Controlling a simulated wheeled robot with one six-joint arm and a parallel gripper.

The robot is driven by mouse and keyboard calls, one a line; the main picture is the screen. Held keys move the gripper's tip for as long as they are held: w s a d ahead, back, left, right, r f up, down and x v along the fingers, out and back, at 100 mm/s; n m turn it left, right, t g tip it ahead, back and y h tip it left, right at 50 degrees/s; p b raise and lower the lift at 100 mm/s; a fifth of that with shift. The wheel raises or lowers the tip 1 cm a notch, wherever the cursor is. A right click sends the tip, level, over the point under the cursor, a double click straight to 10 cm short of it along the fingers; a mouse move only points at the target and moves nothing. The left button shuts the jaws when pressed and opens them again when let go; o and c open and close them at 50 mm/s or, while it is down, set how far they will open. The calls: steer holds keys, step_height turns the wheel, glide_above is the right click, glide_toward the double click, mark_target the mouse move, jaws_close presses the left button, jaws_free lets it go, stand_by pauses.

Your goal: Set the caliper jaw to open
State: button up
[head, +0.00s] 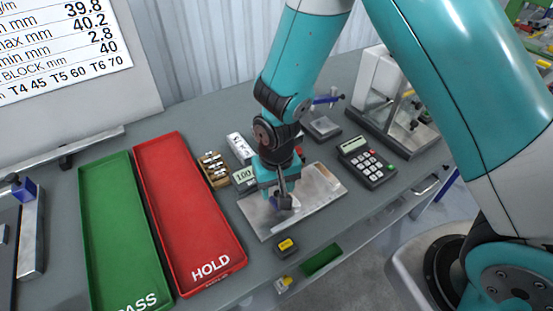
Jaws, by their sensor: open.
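A green PASS tray (120,235) and a red HOLD tray (185,210) lie left of the plate. A calculator-like keypad (366,162) and a glass-sided balance (393,105) stand to the right. A small black-and-yellow item (286,245) sits in front.

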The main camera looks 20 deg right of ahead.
mark_target(276, 193)
step_height(276, 193, up, 16)
steer(key=b, duration=0.2)
steer(key=shift+r, duration=0.1)
steer(key=s+r+n+y, duration=0.2)
steer(key=s+r+n, duration=0.1)
steer(key=s, duration=0.5)
steer(key=s+d+r+n+y+b, duration=0.1)
steer(key=s+r+n+y, duration=0.1)
steer(key=s, duration=0.6)
steer(key=shift+s+r+n, duration=0.15)
steer(key=shift+r+n, duration=0.7)
steer(key=shift+n, duration=0.15)
